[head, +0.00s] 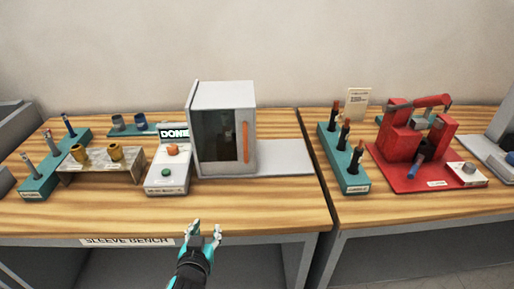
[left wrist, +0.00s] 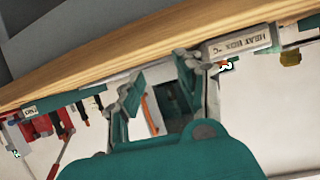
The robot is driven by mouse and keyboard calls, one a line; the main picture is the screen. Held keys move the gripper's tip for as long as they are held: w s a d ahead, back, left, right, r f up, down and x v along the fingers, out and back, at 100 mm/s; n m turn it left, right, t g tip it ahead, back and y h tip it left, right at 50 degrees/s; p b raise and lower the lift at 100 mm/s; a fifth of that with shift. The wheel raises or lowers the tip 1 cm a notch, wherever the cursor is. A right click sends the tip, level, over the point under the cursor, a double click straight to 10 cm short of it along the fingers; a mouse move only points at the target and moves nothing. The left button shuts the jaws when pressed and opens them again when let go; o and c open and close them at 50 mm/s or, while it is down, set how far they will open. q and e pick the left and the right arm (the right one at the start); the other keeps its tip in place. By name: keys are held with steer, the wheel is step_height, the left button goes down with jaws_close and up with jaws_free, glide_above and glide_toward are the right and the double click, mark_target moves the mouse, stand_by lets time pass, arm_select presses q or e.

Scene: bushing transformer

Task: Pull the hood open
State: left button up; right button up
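The hood is a light grey box (head: 222,130) with a dark glass front and an upright orange handle (head: 246,142) at the right of that front. It stands on the wooden bench, and its front looks closed. My left gripper (head: 207,230) is at the bench's front edge, in front of and below the hood, apart from it. Its fingers are spread with nothing between them. In the tilted left wrist view the open fingers (left wrist: 163,88) frame the orange handle (left wrist: 149,112) some way beyond. My right gripper is in neither view.
A control box (head: 169,172) with an orange and a green knob and a "DONE" display stands left of the hood. A stand with brass sleeves (head: 98,163) is farther left. A red press (head: 405,145) and a teal rack (head: 344,158) are on the right bench.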

arm_select(q)
steer(key=w+d+r+m+t+h, duration=0.1)
steer(key=w+d+r+t+h, duration=0.25)
steer(key=d+r, duration=0.6)
steer(key=p, duration=0.3)
glide_toward(245, 146)
steer(key=shift+t+y, duration=0.35)
steer(key=shift+y, duration=0.1)
steer(key=w, duration=0.3)
steer(key=w+d, duration=0.1)
steer(key=w, duration=0.2)
steer(key=w+d, duration=0.1)
steer(key=w, duration=0.2)
steer(key=shift+d+f, duration=0.15)
steer(key=shift+d, duration=0.05)
steer(key=shift+w+d, duration=0.1)
steer(key=shift+w, duration=0.6)
jaws_close()
steer(key=shift+w+f, duration=0.1)
steer(key=shift+f, duration=0.05)
